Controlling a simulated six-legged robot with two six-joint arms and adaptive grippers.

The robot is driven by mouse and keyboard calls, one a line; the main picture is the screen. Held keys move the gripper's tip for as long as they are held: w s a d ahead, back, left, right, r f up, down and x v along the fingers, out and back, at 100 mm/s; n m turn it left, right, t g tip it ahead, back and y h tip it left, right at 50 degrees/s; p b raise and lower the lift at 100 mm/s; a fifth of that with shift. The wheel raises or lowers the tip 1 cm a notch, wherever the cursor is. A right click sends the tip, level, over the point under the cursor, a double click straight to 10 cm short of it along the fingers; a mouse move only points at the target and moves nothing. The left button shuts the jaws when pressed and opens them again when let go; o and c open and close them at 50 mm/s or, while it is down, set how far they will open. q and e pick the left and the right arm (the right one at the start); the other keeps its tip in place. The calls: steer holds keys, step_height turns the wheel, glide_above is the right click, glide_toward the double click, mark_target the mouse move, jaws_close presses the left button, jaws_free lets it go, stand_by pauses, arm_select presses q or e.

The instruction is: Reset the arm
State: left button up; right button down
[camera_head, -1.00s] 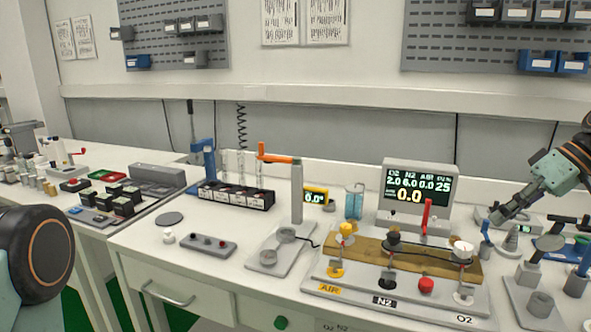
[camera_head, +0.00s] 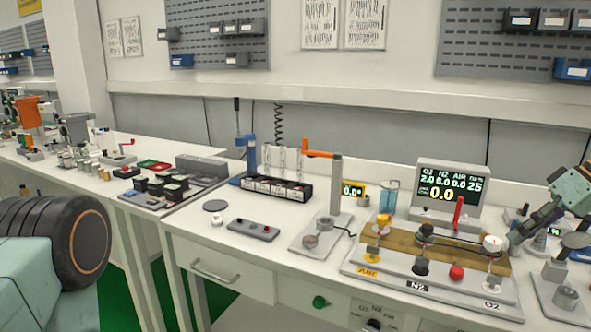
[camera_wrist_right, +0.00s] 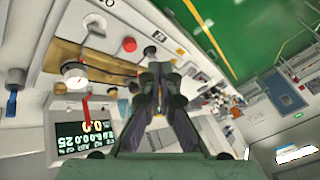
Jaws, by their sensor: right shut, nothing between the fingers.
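My right gripper (camera_head: 514,243) shows at the right edge of the head view, below a teal arm link. It is shut and empty, in front of the right side of the gas panel with the display (camera_head: 452,194). In the wrist view the dark fingers of this gripper (camera_wrist_right: 158,68) are together, with the panel and its display (camera_wrist_right: 88,136) to their left. A teal link and dark round joint of my own arm fill the lower left of the head view. My left gripper is not in view.
The gas panel's base (camera_head: 430,281) carries yellow, black, red and white knobs. A post with an orange arm (camera_head: 336,185), a black box row (camera_head: 277,189) and a small control box (camera_head: 252,229) stand to its left. Small stands (camera_head: 560,299) crowd the right bench end.

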steer(key=shift+m+g+h, duration=0.4)
steer(key=shift+m+h, duration=0.2)
steer(key=x, duration=1.3)
steer(key=shift+s+a, duration=0.35)
steer(key=s+a+f+m+g+h, duration=0.1)
steer(key=s+a+f, duration=0.35)
steer(key=f, duration=0.35)
steer(key=s+a+f+h, duration=0.1)
steer(key=s+a+f, duration=0.35)
steer(key=f, duration=0.35)
steer(key=s+a+f, duration=0.2)
steer(key=s+f, duration=0.1)
steer(key=s, duration=0.5)
steer(key=s+a+f+g+h, duration=0.1)
steer(key=s+a+f, duration=0.1)
steer(key=s, duration=0.7)
steer(key=s+a+f+m+h, duration=0.1)
steer(key=s+f, duration=0.3)
steer(key=s, duration=0.4)
steer(key=shift+s+a+f+g, duration=0.35)
steer(key=shift+a+f+g, duration=0.05)
steer(key=shift+a, duration=0.05)
steer(key=shift+s+h, duration=0.15)
steer(key=shift+h, duration=0.15)
